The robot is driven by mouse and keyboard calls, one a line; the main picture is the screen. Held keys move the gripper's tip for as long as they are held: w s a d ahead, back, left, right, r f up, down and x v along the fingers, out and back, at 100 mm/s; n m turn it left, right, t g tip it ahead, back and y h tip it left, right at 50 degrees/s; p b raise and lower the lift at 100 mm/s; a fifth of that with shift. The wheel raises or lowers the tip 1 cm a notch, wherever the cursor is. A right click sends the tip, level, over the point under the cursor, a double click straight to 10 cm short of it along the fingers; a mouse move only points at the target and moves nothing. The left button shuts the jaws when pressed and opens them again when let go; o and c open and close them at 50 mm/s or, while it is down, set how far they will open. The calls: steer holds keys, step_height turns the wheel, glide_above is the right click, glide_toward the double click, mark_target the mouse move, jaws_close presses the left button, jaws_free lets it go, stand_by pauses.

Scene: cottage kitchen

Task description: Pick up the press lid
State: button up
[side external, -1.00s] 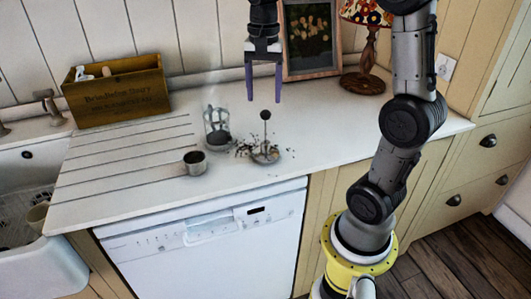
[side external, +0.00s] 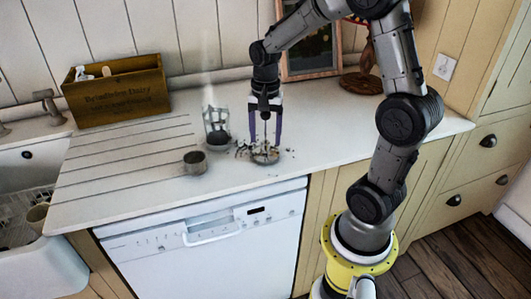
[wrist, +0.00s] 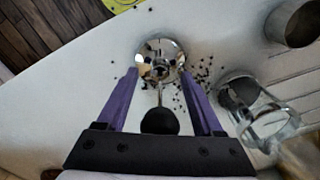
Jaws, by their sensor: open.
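The press lid (side external: 265,154) is a shiny metal disc with a thin upright rod and a dark round knob. It stands on the white counter, and it also shows in the wrist view (wrist: 160,58). My gripper (side external: 266,140) is open and points down over the lid. Its purple fingers stand on either side of the rod and knob, apart from them in the wrist view (wrist: 162,85). In the side view the fingers and hand hide the knob. The glass press body (side external: 217,125) stands just left of the lid, steam rising above it.
A small metal cup (side external: 195,162) stands to the left near the counter's front edge. Dark grounds (wrist: 193,88) are scattered around the lid. A wooden box (side external: 117,92), a picture frame (side external: 310,60) and a lamp base (side external: 362,83) stand at the back.

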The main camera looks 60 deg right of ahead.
steer(key=shift+f, duration=0.2)
jaws_close()
stand_by(1.3)
